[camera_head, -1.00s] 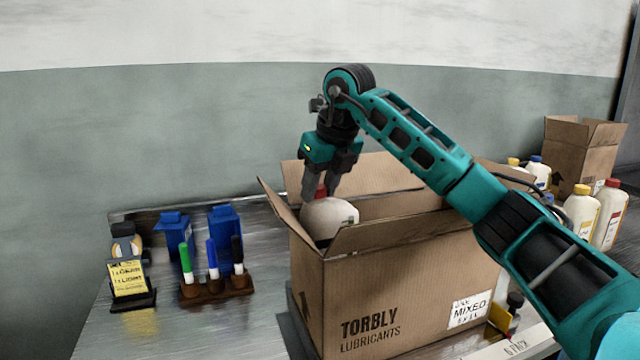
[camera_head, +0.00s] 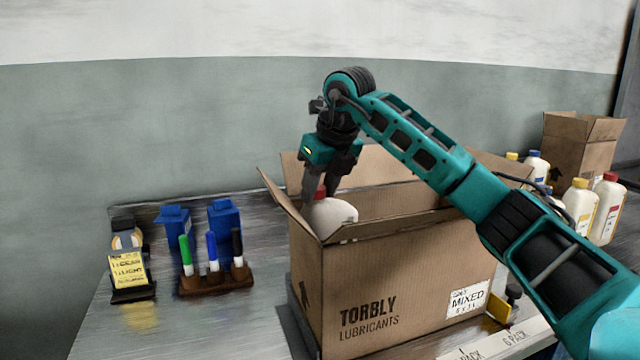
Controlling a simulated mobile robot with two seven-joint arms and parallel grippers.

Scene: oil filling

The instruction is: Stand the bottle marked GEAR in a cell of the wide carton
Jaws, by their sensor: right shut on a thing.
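The wide carton (camera_head: 400,285), printed TORBLY LUBRICANTS with a MIXED label, stands open on the bench with its flaps spread. A white bottle (camera_head: 335,215) with a red cap is inside its left end, only its upper part above the front wall. No GEAR marking shows on it from here. My right gripper (camera_head: 321,191) points down and is shut on the bottle at its red cap. The carton's front wall hides the cells and the bottle's base, so I cannot tell whether it touches the bottom. My left gripper is not in view.
Several bottles with yellow, blue and red caps (camera_head: 609,208) stand at the right by a smaller carton (camera_head: 580,150). A marker rack (camera_head: 216,281), blue containers (camera_head: 224,218) and a yellow note on a stand (camera_head: 128,270) are at the left.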

